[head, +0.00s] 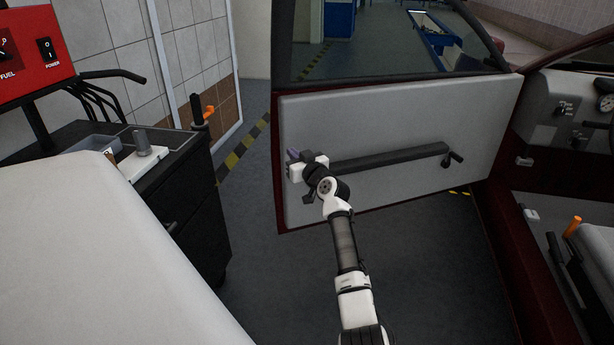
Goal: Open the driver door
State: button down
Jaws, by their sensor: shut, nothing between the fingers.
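The driver door (410,115) stands wide open in the head view, with its grey inner panel facing me and its window frame above. It joins the dark red car body (495,215) on the right. A dark armrest bar (395,157) runs across the panel and ends near a small window crank (454,158). My gripper (292,156) is shut and empty at the panel's left part, near the door's free edge. Whether it touches the panel cannot be told. My wrist hides the bar's left end.
A black tool cart (185,205) with items on top stands at the left, below a red fuel box (35,45). The car's dashboard (570,110) and an orange-handled lever (572,226) are at the right. Grey floor (255,255) lies clear between cart and door.

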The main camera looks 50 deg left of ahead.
jog(key=s+v, duration=0.2)
jog(key=v, duration=0.9)
jog(key=shift+a, duration=0.2)
